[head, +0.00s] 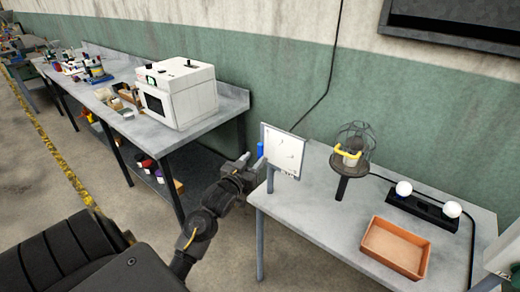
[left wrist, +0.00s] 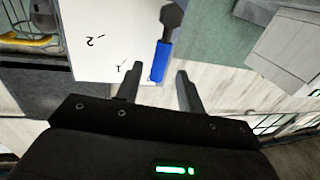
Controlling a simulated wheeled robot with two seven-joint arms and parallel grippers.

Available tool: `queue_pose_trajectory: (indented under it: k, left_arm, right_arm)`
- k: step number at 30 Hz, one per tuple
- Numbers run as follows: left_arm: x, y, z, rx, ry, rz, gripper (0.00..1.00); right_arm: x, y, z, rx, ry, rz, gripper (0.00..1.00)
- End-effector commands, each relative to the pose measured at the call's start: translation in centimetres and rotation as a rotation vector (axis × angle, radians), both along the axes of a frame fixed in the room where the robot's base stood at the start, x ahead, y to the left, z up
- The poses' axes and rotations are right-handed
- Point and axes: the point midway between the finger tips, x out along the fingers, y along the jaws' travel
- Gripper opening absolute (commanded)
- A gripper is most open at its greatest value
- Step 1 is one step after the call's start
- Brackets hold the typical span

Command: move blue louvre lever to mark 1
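The blue louvre lever (left wrist: 161,62) shows in the left wrist view as a blue sleeve on a dark arm, at the edge of a white panel (left wrist: 100,40). The panel carries the marks 1 and 2; the lever's blue end is near mark 1 (left wrist: 122,69). In the head view the blue lever (head: 260,149) stands at the left edge of the white panel (head: 283,150). My left gripper (left wrist: 160,90) is open, its fingers either side of the lever's blue end in the picture; contact cannot be told. In the head view my left gripper (head: 252,165) is beside the panel. My right gripper is not in view.
The panel stands at the left end of a grey table (head: 320,215). A caged lamp (head: 352,150), a black bar with two white bulbs (head: 423,205) and an orange tray (head: 396,247) are on it. A bench with a white oven (head: 180,93) stands at the left.

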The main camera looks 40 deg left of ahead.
Motion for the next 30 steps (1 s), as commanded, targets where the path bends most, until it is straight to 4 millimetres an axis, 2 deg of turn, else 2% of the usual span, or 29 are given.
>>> queue_pose_trajectory:
  k: [3, 9, 14, 21, 30]
  left_arm:
    - [2.2, 0.5, 0.3, 0.0, 0.0, 0.0, 0.38]
    - [4.7, 1.0, 0.1, 0.0, 0.0, 0.0, 0.38]
    - [5.4, 1.2, 0.0, 0.001, 0.0, 0.0, 0.38]
    - [5.5, 1.2, 0.0, 0.001, 0.001, 0.0, 0.38]
    - [5.4, 1.2, 0.0, 0.001, 0.001, 0.0, 0.0]
  right_arm:
    - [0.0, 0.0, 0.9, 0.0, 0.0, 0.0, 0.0]
    - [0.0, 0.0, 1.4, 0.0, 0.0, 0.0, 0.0]
    - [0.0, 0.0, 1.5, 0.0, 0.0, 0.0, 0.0]
    - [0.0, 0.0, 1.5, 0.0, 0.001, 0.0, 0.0]
    - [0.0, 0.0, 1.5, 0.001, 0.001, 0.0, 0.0]
